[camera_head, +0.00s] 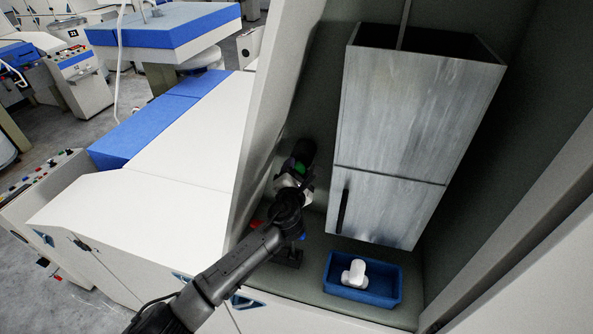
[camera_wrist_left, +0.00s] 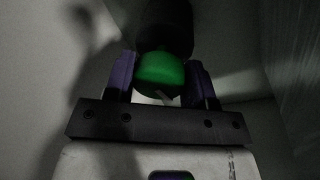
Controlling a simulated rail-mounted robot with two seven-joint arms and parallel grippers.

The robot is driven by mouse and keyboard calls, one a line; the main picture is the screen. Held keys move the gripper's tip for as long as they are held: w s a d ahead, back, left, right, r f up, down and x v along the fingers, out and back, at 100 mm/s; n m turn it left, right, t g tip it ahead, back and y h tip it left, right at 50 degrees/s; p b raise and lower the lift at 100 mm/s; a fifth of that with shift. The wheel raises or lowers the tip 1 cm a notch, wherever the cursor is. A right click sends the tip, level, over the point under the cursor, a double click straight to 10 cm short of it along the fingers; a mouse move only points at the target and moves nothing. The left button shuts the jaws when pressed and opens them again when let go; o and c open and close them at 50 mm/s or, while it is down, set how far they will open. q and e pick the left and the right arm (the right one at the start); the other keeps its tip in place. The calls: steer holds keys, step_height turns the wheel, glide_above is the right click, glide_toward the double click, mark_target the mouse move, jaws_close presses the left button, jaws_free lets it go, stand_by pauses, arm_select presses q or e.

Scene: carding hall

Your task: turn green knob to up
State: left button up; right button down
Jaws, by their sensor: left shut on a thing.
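The green knob (camera_wrist_left: 161,70) shows in the left wrist view, on the end of a dark cylindrical housing (camera_wrist_left: 165,22). A pale pointer mark is partly visible at its lower edge. My left gripper (camera_wrist_left: 161,82) has its two purple-sided fingers on either side of the knob, shut on it. The knob's exact turn is hard to read. My right gripper is not in view.
A grey metal box (camera_head: 405,110) with a lower door and dark handle hangs right of the arm. A blue bin (camera_head: 335,287) holding a white object (camera_head: 354,272) sits on the recess floor. Small red and blue parts lie near the forearm.

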arm_select(q)
steer(key=shift+r+n+p, duration=0.15)
steer(key=shift+n+p, duration=1.05)
steer(key=shift+n, duration=0.1)
steer(key=n+p, duration=0.1)
steer(key=n, duration=0.1)
steer(key=shift+n+g, duration=0.3)
steer(key=shift+g, duration=0.1)
steer(key=shift+n+p, duration=0.5)
steer(key=o, duration=0.9)
